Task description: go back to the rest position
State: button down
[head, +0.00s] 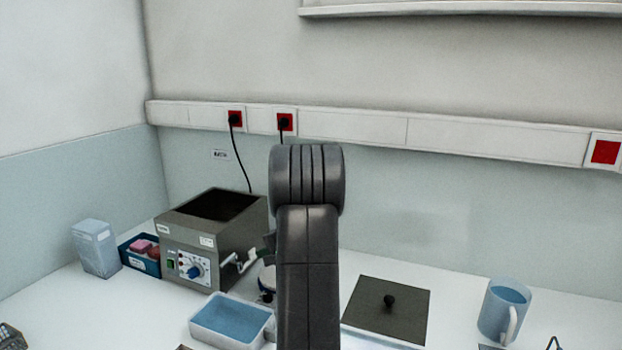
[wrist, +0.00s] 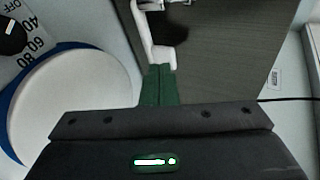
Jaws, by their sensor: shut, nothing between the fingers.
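My arm stands upright in the middle of the head view, and its dark links hide part of the bench. My gripper is hidden in the head view. In the wrist view my gripper (wrist: 160,118) shows as a dark bar with screw holes along the bottom, shut and empty. The tap (head: 235,262) belongs to the grey heated bath (head: 187,258).
A white disc with a blue rim (wrist: 75,105) is close at the gripper's left. A blue-filled tray (head: 230,322) stands in front of the bath. A dark lidded plate (head: 388,310) and a blue mug (head: 503,308) are right.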

jog(key=shift+s+d+r+m+t+p, duration=0.2)
jog(key=shift+s+m+t+p, duration=0.1)
jog(key=shift+m, duration=0.2)
jog(key=shift+s+d+f+h+b, duration=0.15)
jog(key=shift+s+d+f+b, duration=0.1)
jog(key=shift+s+d+b, duration=0.25)
jog(key=shift+s+d+f+h+b, duration=0.15)
jog(key=shift+s+d+f+b, duration=0.1)
jog(key=shift+s+d+b, duration=0.25)
jog(key=b+v, duration=0.2)
jog(key=v, duration=0.9)
jog(key=shift+d, duration=0.2)
jog(key=shift+s+f, duration=0.1)
jog(key=shift+s, duration=0.15)
